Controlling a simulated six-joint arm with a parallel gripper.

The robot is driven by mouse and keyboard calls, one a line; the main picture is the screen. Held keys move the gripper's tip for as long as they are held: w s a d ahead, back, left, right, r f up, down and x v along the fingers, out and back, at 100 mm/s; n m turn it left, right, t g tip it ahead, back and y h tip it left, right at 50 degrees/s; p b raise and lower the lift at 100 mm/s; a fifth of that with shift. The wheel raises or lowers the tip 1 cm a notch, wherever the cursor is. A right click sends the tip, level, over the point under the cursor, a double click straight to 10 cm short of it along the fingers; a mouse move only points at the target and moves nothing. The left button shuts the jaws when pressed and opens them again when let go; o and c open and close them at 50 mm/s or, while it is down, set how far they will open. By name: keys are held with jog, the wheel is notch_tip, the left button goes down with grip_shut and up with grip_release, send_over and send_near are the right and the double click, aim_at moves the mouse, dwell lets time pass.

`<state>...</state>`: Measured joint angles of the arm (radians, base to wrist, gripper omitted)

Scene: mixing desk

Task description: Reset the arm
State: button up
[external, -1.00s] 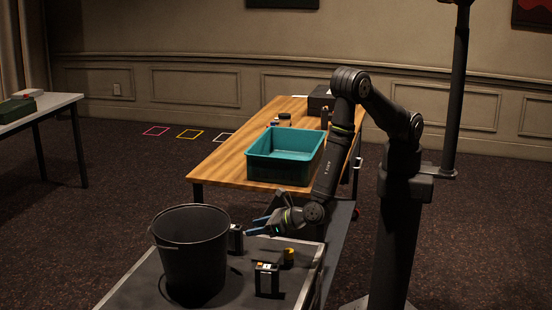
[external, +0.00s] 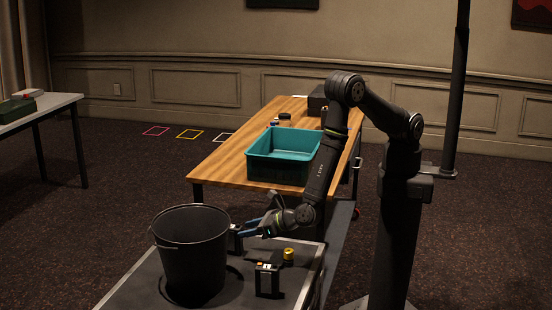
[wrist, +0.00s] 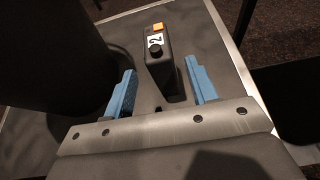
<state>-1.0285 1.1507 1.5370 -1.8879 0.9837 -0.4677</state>
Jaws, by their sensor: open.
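My gripper (external: 247,229) is low over the dark cart top, just right of the bucket. Its two blue fingers are spread. In the wrist view my gripper (wrist: 160,66) has one finger on each side of a dark block (wrist: 160,62) with a white "2" label and an orange patch. Visible gaps separate the block from both fingers. In the external view this upright block (external: 235,241) is partly hidden by the gripper and the bucket.
A black bucket (external: 190,250) stands close left of the block. A second dark block (external: 267,280) and a yellow-topped cylinder (external: 288,256) stand nearer the cart's right edge. Behind, a wooden table (external: 222,164) holds a teal bin (external: 275,172).

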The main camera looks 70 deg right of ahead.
aim_at(232, 226)
jog(key=x, duration=0.7)
notch_tip(232, 226, up, 2)
jog(key=shift+s, duration=0.1)
jog(key=shift+r, duration=0.65)
jog(key=shift+f, duration=0.15)
